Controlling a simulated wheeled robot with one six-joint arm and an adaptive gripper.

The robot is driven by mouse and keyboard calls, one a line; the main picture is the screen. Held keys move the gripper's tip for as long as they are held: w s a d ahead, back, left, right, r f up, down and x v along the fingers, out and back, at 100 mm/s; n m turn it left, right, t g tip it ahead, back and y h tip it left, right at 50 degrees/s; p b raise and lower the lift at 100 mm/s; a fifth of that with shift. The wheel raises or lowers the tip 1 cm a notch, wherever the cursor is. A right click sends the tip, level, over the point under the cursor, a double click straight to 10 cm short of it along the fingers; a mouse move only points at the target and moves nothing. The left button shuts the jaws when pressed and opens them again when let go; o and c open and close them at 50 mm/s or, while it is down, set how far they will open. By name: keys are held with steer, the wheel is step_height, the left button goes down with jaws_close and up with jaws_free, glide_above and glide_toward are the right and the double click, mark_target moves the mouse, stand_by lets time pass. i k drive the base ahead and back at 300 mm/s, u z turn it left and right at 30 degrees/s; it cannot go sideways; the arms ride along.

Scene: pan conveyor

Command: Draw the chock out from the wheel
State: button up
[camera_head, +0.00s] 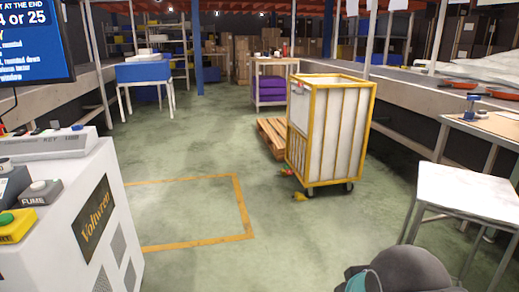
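A tall cart (331,143) with a yellow frame and pale slatted sides stands on the green floor, right of centre. Its dark front-left wheel (310,191) and front-right wheel (348,187) show below the frame. A small yellow piece (299,197), which looks like the chock, lies on the floor just left of the front-left wheel; I cannot tell whether it touches. A small red piece (286,172) lies farther back by the cart's left side; what it is is unclear. A rounded grey part of my arm shows at the bottom right. My gripper is not in view.
A wooden pallet (271,134) lies behind the cart's left side. A yellow-lined floor square (195,209) is empty. A white console (85,205) stands at left, and a white-topped table (466,195) at right. Floor in front of the cart is clear.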

mark_target(283, 173)
steer(key=z, duration=0.1)
steer(key=i, duration=2.35)
steer(key=u, duration=0.4)
steer(key=k, duration=0.6)
steer(key=u, duration=0.8)
steer(key=i, duration=3.05)
steer(key=z, duration=1.8)
steer(key=i, duration=0.95)
steer(key=z, duration=0.75)
